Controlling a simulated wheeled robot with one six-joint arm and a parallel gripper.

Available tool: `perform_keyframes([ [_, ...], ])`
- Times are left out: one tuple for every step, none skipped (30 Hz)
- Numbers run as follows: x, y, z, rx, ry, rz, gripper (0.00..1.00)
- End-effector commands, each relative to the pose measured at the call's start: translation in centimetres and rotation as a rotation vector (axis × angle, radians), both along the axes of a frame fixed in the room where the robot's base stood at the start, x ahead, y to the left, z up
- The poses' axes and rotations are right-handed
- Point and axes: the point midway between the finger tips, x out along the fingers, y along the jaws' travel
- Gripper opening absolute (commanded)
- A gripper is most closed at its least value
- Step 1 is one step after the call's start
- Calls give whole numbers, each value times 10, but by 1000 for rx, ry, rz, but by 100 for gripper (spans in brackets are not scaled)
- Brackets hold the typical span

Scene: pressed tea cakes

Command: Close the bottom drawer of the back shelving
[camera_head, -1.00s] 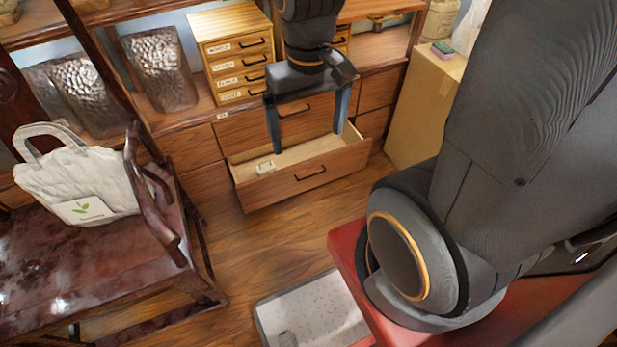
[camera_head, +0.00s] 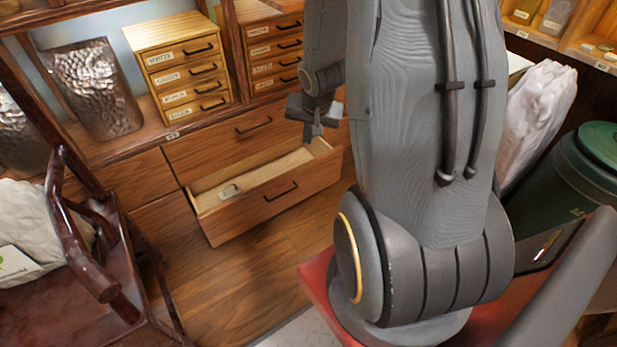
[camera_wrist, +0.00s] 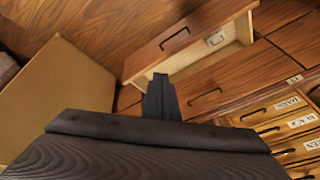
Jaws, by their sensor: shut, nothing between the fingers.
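The bottom drawer (camera_head: 270,197) of the back shelving stands pulled out, with its dark bar handle on the front. A small pale labelled item (camera_head: 230,191) lies inside it. The drawer also shows in the wrist view (camera_wrist: 200,32). My gripper (camera_head: 314,131) is shut and empty, pointing down by the drawer's right end, near the shelving face. In the wrist view its closed fingers (camera_wrist: 161,84) overlap the drawer's end; I cannot tell whether they touch it. My arm hides the shelving to the right.
A closed wide drawer (camera_head: 235,136) is above the open one. Small labelled drawer cabinets (camera_head: 185,72) stand on the shelf. A dark wooden chair (camera_head: 80,235) is at left, and a cardboard box (camera_wrist: 55,95) stands close to my gripper. Floor (camera_head: 235,275) before the drawer is clear.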

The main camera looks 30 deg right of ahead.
Motion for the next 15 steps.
perform_keyframes([
  [8, -16, -35, 25, -30, -57, 0],
  [13, -24, -48, 40, -53, -88, 0],
  [18, -34, -65, 64, -84, -129, 0],
  [22, -42, -78, 82, -107, -160, 0],
  [26, -49, -92, 102, -130, -191, 0],
  [29, -58, -109, 132, -159, -231, 0],
  [32, -64, -122, 154, -182, -262, 0],
  [35, -71, -135, 178, -206, -291, 0],
  [37, -79, -152, 214, -237, -331, 0],
  [39, -84, -165, 241, -258, -361, 0],
  [40, -89, -178, 269, -281, -389, 0],
  [41, -96, -194, 307, -309, -427, 0],
  [42, -100, -205, 336, -330, -455, 0],
  [43, -104, -215, 365, -351, -480, 0],
  [43, -108, -227, 402, -375, -512, 0],
])
